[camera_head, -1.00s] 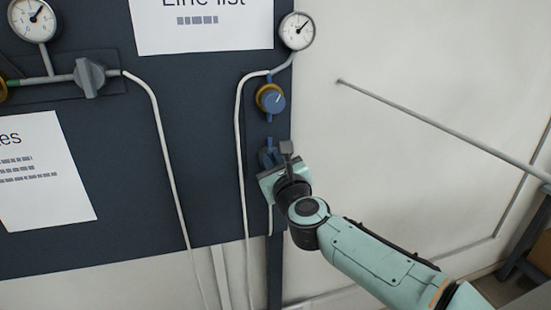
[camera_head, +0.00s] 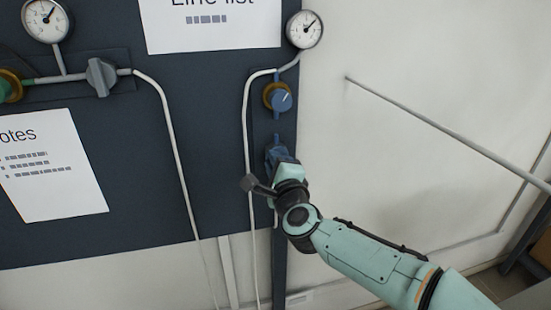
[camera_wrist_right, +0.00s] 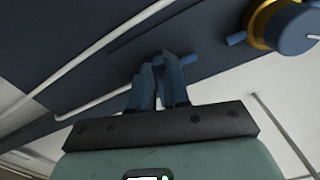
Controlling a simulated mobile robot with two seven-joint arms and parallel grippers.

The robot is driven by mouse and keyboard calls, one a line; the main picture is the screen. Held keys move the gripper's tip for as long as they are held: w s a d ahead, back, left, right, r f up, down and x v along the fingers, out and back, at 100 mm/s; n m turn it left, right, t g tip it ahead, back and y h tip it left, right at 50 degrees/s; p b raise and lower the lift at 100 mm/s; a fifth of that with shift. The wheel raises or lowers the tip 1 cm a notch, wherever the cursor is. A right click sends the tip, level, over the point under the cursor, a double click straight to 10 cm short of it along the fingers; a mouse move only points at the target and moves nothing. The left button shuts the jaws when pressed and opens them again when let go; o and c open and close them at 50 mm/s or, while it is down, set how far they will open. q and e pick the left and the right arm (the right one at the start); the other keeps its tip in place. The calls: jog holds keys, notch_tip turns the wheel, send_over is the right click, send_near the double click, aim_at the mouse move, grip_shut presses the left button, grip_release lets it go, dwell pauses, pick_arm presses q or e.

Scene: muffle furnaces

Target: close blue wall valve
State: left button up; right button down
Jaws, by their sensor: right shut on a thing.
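The blue wall valve (camera_head: 276,150) sits low on the right edge of the dark wall panel, on the short blue line under a blue knob. My right gripper (camera_head: 279,157) reaches it from below right and is shut on its handle, covering most of it. In the right wrist view the two fingers of the right gripper (camera_wrist_right: 160,75) are close together on the valve, and a blue stub of the valve (camera_wrist_right: 187,60) shows just beyond them. The handle's exact angle is hidden. My left gripper is not in view.
The blue knob with a gold ring (camera_head: 281,99) is just above, with a gauge (camera_head: 305,29) higher up. A white hose (camera_head: 246,150) runs close by on the left. A grey valve (camera_head: 101,77) is further left. White wall to the right holds a slanting rail (camera_head: 430,123).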

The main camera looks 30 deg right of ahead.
jog(key=shift+f+n+p, duration=0.25)
jog(key=shift+n+p, duration=0.15)
jog(key=shift+n, duration=1.2)
jog(key=shift+f+n, duration=0.1)
jog(key=shift+n, duration=0.2)
jog(key=c, duration=1.1)
grip_release()
jog(key=v, duration=1.3)
jog(key=shift+s+a+b, duration=0.2)
jog(key=shift+b, duration=0.25)
